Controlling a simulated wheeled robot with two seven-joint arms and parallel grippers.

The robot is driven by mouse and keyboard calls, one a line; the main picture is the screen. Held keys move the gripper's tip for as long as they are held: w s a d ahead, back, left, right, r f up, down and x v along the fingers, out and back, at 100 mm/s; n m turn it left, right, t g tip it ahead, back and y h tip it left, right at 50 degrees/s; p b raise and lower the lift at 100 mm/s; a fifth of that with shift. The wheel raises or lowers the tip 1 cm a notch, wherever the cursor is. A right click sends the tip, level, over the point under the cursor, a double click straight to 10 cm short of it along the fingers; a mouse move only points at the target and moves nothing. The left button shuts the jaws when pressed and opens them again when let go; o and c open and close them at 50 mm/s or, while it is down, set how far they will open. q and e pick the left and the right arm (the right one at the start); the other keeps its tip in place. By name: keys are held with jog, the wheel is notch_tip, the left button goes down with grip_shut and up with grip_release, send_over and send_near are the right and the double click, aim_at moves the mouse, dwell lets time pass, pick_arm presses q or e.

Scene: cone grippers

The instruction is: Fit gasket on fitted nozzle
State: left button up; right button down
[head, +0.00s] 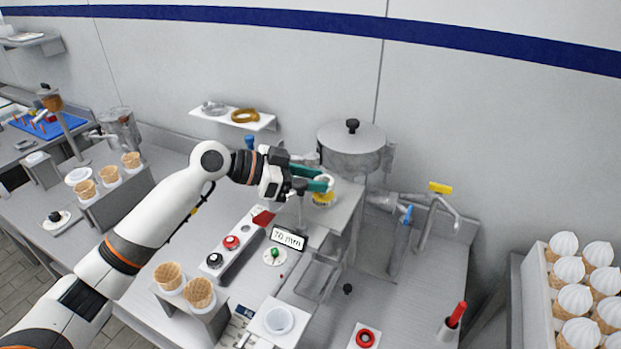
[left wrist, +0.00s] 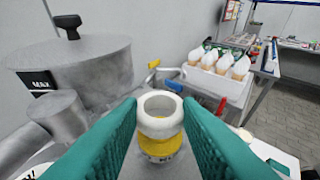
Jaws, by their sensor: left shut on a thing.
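A white ring (head: 326,182), which looks like the gasket, is between the green fingers of my left gripper (head: 312,180). In the left wrist view the ring (left wrist: 160,108) sits between the two fingertips (left wrist: 160,112), its opening facing up. Directly below it is a yellow round part (left wrist: 160,149), likely the nozzle, with a dark-marked band under it. The yellow part also shows in the head view (head: 322,199). The ring looks lined up with it, but I cannot tell whether it is seated. My right gripper is not in view.
A lidded metal pot (head: 351,150) stands close behind the gripper. A tap pipe with a yellow handle (head: 440,188) is to the right. A red ring (head: 365,338) lies on a white pad at the front. A wall shelf (head: 232,118) holds a grey ring and a gold ring.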

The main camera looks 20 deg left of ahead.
pick_arm(q)
jog(key=shift+f, duration=0.2)
dwell(0.4)
jog(key=shift+f+b, duration=0.85)
jog(key=o, duration=1)
jog(key=shift+a, duration=0.1)
jog(key=shift+s+a+r, duration=0.1)
jog(key=shift+s+a, duration=0.05)
jog(key=shift+a, duration=0.2)
jog(key=b+v, duration=0.4)
jog(key=v, duration=0.6)
jog(key=shift+s+a, duration=0.1)
jog(key=shift+a, duration=0.05)
jog(key=shift+s+a+r, duration=0.2)
jog(key=shift+a+r, duration=0.05)
